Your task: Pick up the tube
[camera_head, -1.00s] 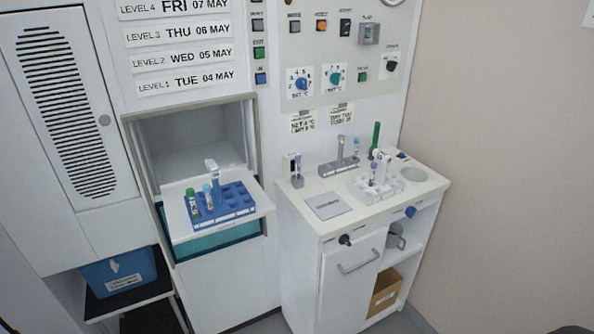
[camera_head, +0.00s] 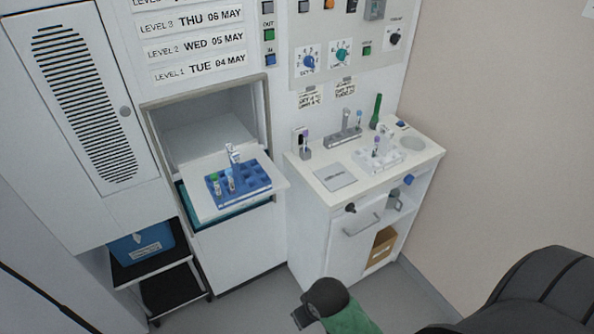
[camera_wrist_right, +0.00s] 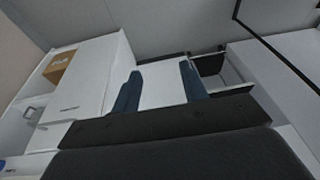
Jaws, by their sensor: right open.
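Several small capped tubes show in the head view. A green-capped tube (camera_head: 216,186) and a blue-capped tube (camera_head: 230,183) stand in the blue rack (camera_head: 252,187) on the pulled-out shelf. A purple-capped tube (camera_head: 377,146) stands in the pale rack (camera_head: 400,160) on the counter, another tube (camera_head: 305,143) in a small holder at the counter's left, and a blue-capped tube (camera_head: 359,120) at the grey rack behind. My right gripper (camera_wrist_right: 160,88) is open and empty in the right wrist view, its blue fingers apart, away from the tubes. My left gripper is out of view.
The white counter (camera_head: 322,178) has a flat grey plate (camera_head: 339,176) and a green upright object (camera_head: 376,111) on it. A door handle (camera_head: 362,224) sticks out below. A blue box (camera_head: 141,246) stands on a low black shelf at left. The floor in front is clear.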

